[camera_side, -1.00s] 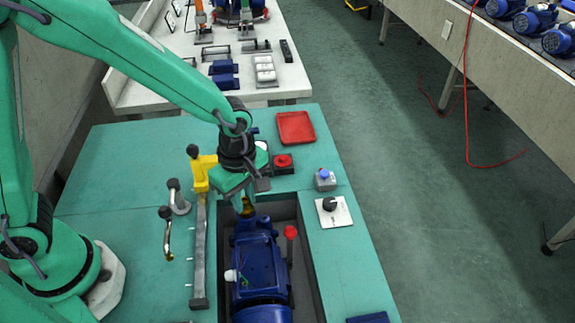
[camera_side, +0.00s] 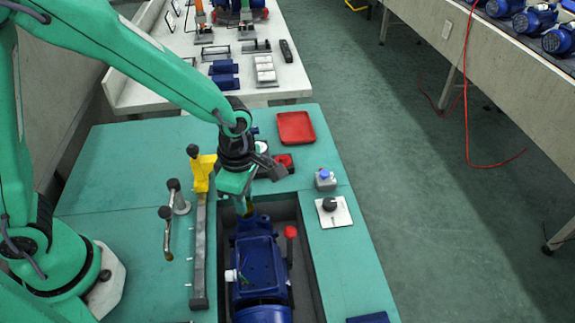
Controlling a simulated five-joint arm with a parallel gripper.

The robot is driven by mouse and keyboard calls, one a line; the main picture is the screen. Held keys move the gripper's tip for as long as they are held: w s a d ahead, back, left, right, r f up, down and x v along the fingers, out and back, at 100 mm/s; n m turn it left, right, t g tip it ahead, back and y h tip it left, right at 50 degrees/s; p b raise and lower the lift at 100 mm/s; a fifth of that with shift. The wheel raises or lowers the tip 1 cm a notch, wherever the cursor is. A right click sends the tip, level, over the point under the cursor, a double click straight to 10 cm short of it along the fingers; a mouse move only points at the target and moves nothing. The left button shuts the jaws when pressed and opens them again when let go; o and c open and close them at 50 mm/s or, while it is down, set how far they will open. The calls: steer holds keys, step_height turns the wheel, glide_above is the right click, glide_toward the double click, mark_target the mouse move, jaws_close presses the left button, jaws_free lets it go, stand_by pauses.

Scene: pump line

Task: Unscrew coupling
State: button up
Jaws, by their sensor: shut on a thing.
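The blue pump motor (camera_side: 257,262) lies in the recess of the green bench. The coupling (camera_side: 248,209), a small brass-coloured part, shows at the motor's far end, just under my gripper. My gripper (camera_side: 244,200) points down from the dark wrist and is shut on the coupling. The jaws and the wrist hide much of the coupling, so I cannot tell how far it is threaded on.
A red-topped lever (camera_side: 290,232) stands right of the motor. A yellow-handled clamp bar (camera_side: 201,175) stands close on the left. A red tray (camera_side: 295,128), a blue-button box (camera_side: 325,179) and a knob plate (camera_side: 333,211) lie right.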

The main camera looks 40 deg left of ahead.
steer(key=n, duration=0.6)
steer(key=shift+n, duration=0.4)
steer(key=o, duration=0.6)
steer(key=shift+o, duration=0.2)
steer(key=shift+r, duration=0.15)
steer(key=shift+r, duration=2.15)
